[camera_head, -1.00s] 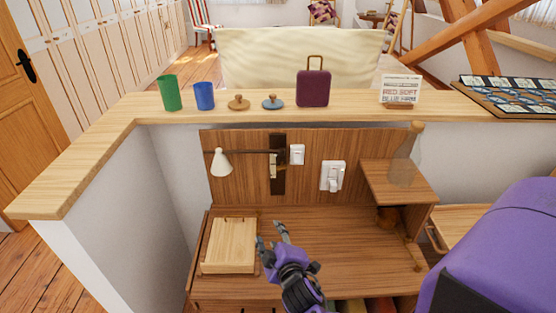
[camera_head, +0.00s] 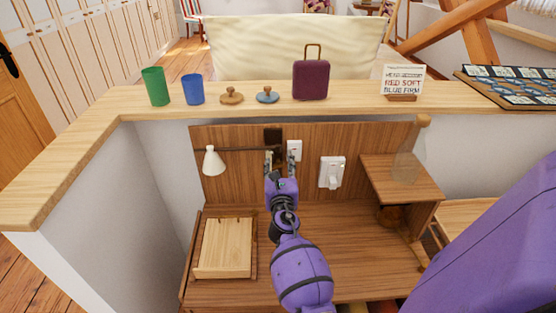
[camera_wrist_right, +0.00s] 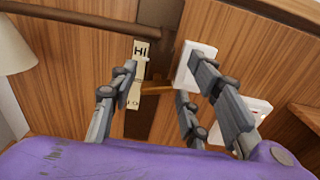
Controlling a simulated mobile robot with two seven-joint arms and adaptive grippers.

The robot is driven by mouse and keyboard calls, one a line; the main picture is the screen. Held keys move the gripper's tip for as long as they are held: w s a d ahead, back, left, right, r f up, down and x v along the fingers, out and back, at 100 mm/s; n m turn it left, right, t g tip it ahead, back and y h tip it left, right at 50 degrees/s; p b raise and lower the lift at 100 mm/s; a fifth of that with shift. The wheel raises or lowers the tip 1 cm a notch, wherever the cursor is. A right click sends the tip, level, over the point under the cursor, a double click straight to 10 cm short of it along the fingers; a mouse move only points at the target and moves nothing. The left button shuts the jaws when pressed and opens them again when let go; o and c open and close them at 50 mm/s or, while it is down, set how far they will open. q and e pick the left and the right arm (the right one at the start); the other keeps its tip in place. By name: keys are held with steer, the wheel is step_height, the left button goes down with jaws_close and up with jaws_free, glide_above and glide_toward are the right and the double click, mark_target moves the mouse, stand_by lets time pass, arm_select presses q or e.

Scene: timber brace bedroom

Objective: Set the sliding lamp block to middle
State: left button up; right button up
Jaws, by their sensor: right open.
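The lamp has a white shade (camera_head: 213,160) on a dark horizontal bar, which runs right to a dark vertical track (camera_head: 273,136) on the wooden back panel. In the right wrist view the bar (camera_wrist_right: 90,24) reaches the track beside a pale scale strip (camera_wrist_right: 141,50), with "HI" near its top. A small orange-brown piece (camera_wrist_right: 157,89) shows on the track between my fingers. I cannot clearly make out the block's outline. My right gripper (camera_head: 280,158) is open in front of the track, its fingers on either side; contact cannot be told. My left gripper is not in view.
A white switch plate (camera_head: 294,150) is close to the right finger; another switch (camera_head: 332,172) is farther right. A wooden box (camera_head: 225,248) lies on the desk at left. A glass bottle (camera_head: 408,155) stands on a side shelf. Cups and a purple suitcase (camera_head: 311,80) stand on the ledge above.

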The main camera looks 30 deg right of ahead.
mark_target(278, 156)
steer(key=x, duration=0.3)
steer(key=shift+f, duration=0.1)
steer(key=shift+w+d, duration=0.15)
steer(key=shift+w, duration=0.1)
steer(key=shift+c, duration=0.2)
jaws_close()
step_height(278, 156, down, 4)
steer(key=b, duration=0.3)
steer(key=shift+f, duration=0.2)
steer(key=shift+c, duration=0.5)
jaws_free()
steer(key=shift+r, duration=0.1)
steer(key=shift+o, duration=0.7)
steer(key=shift+s, duration=0.1)
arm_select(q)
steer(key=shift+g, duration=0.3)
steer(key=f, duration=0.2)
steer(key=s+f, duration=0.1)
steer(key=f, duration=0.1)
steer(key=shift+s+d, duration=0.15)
